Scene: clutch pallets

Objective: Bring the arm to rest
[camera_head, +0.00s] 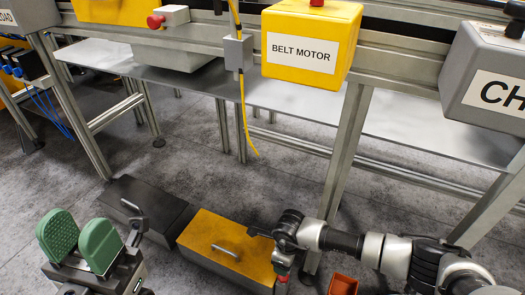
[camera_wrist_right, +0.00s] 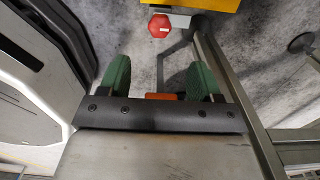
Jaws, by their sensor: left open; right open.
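My left gripper (camera_head: 80,243) is at the lower left of the head view. Its two green finger pads stand upright and apart, with nothing between them. My right arm (camera_head: 370,248) comes in from the right along the bottom of the head view, its bent joint over the right end of a yellow-topped box. The right gripper cannot be made out there. In the right wrist view my right gripper (camera_wrist_right: 158,78) shows two green pads wide apart. A small orange piece shows low between them, partly hidden by the gripper body; I see nothing gripped.
A dark box (camera_head: 146,207) and the yellow-topped box (camera_head: 215,240), both with handles, sit low ahead. An orange bin (camera_head: 343,285) is at the bottom edge. A metal frame carries a yellow belt motor box (camera_head: 305,45) and a grey box (camera_head: 490,75). A yellow cable (camera_head: 244,110) hangs down.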

